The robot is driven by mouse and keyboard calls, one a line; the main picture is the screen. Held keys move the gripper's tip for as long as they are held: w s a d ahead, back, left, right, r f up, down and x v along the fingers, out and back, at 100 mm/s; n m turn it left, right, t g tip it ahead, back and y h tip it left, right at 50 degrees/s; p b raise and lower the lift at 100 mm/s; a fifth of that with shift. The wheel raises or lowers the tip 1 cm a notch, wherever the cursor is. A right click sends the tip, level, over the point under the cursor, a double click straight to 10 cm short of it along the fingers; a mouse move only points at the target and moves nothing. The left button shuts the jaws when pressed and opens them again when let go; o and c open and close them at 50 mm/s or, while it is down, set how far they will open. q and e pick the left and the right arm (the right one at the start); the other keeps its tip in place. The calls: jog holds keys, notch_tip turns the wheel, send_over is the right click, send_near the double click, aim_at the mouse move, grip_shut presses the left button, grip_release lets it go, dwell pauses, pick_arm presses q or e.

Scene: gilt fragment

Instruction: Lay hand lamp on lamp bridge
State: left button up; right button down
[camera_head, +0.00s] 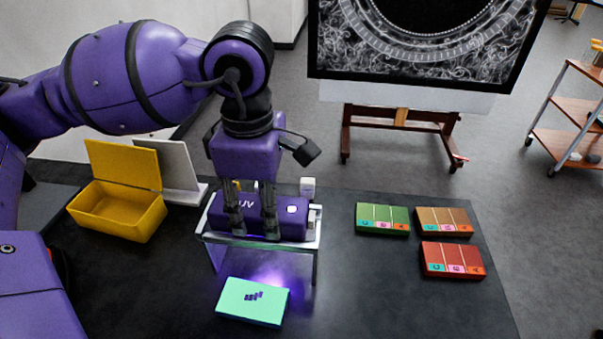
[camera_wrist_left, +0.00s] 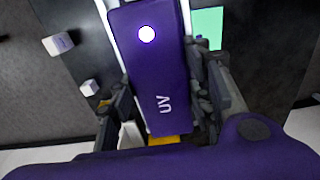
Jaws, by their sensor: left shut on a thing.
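The hand lamp (camera_head: 291,208) is a purple box marked UV with a round white button. It lies along the top of the lamp bridge (camera_head: 316,238), a clear stand with a pale top. My left gripper (camera_head: 253,225) points down and is shut on the hand lamp, with fingers on both its sides. In the left wrist view the lamp (camera_wrist_left: 155,75) lies between the fingers (camera_wrist_left: 165,105). A purple glow falls beneath the bridge. A mint green block (camera_head: 252,302) with dark marks lies in front of the bridge. My right gripper is not in view.
An open yellow box (camera_head: 118,210) and a white panel (camera_head: 180,170) stand at the left. Green (camera_head: 382,219), orange-brown (camera_head: 444,222) and red (camera_head: 453,260) cases lie at the right. A small white cube (camera_head: 307,187) is behind the bridge. The table's front right is clear.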

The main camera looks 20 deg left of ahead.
aim_at(260, 206)
pick_arm(q)
jog(key=shift+f, duration=0.25)
jog(key=o, duration=1.4)
jog(key=shift+r, duration=0.1)
notch_tip(260, 206, up, 12)
jog(key=shift+r, duration=0.2)
